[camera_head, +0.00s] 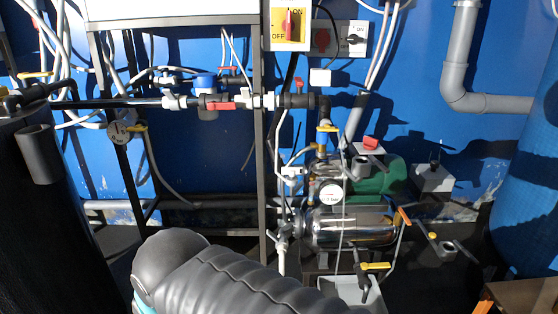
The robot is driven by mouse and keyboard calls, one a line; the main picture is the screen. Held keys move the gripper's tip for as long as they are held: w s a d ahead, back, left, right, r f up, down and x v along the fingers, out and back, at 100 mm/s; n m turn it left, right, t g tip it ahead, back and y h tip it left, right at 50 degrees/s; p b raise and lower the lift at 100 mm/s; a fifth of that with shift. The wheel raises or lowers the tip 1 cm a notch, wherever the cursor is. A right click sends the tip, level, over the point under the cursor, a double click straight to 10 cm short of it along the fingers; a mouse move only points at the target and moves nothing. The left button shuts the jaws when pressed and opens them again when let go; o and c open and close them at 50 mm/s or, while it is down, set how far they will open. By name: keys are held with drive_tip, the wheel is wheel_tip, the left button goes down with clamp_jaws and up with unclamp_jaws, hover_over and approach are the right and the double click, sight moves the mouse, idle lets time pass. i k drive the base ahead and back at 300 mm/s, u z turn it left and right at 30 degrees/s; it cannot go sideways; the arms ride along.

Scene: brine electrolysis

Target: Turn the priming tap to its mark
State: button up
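Several taps show in the head view, and I cannot tell which is the priming tap. One with a yellow handle (376,266) sits low, above a pale open container, its handle roughly level. Another yellow-handled tap (327,127) is on the upright pipe above the pump. An orange lever (404,216) stands at the right end of the shiny steel pump body (348,228). No mark for a tap can be made out. My gripper is not in view; only my dark ribbed arm shows at the bottom, in front of the pump.
A round gauge (331,195) and a green motor (382,178) are at the pump. A pipe with red-handled valves (220,106) crosses a dark metal frame (263,200). A red switch on a yellow plate (289,25) is above. A blue tank (530,190) stands right.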

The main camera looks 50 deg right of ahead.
sight(292, 172)
drive_tip(key=z, duration=0.45)
drive_tip(key=i, duration=0.7)
drive_tip(key=z, duration=0.7)
